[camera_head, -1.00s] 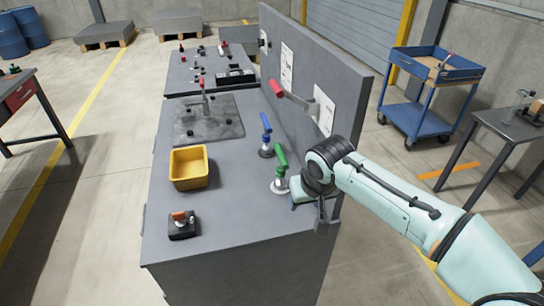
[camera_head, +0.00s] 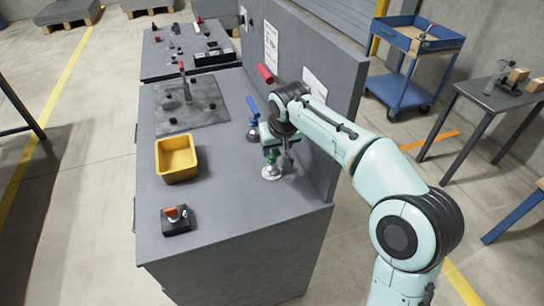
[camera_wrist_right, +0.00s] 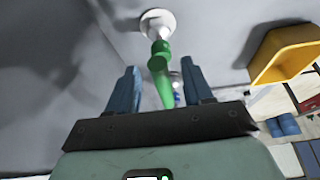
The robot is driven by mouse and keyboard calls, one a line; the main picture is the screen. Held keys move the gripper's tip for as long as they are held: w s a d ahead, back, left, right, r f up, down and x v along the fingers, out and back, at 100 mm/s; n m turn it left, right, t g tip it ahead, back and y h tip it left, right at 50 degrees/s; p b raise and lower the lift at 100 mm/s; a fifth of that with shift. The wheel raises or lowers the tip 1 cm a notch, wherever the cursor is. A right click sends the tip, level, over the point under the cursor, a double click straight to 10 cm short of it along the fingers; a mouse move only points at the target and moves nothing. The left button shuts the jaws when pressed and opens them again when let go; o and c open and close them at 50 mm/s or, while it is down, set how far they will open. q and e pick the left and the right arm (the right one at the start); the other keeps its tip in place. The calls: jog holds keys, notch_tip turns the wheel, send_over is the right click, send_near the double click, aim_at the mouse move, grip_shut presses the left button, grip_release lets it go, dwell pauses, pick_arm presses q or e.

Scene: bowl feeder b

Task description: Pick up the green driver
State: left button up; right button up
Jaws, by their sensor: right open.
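The green driver (camera_head: 272,160) stands upright in a round white base (camera_head: 272,173) near the right side of the grey workbench. My right gripper (camera_head: 277,149) is over it and hides its upper part in the head view. In the right wrist view the green driver (camera_wrist_right: 160,62) lies between the two blue fingers of my right gripper (camera_wrist_right: 160,75), with visible gaps on both sides. The gripper is open and the driver is not clamped. My left gripper is not in view.
A blue-handled driver (camera_head: 252,106) stands just behind, close to my right wrist. A yellow bin (camera_head: 177,174) is to the left, and a black block with an orange part (camera_head: 176,219) is at the front. A grey upright panel (camera_head: 325,119) borders the bench's right side.

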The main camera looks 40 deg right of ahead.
jog(key=w, duration=0.1)
jog(key=w+d, duration=0.1)
jog(key=shift+w+p, duration=0.3)
jog(key=shift+w, duration=0.1)
jog(key=shift+f, duration=0.6)
grip_shut()
jog(key=shift+r, duration=0.1)
jog(key=shift+r, duration=0.15)
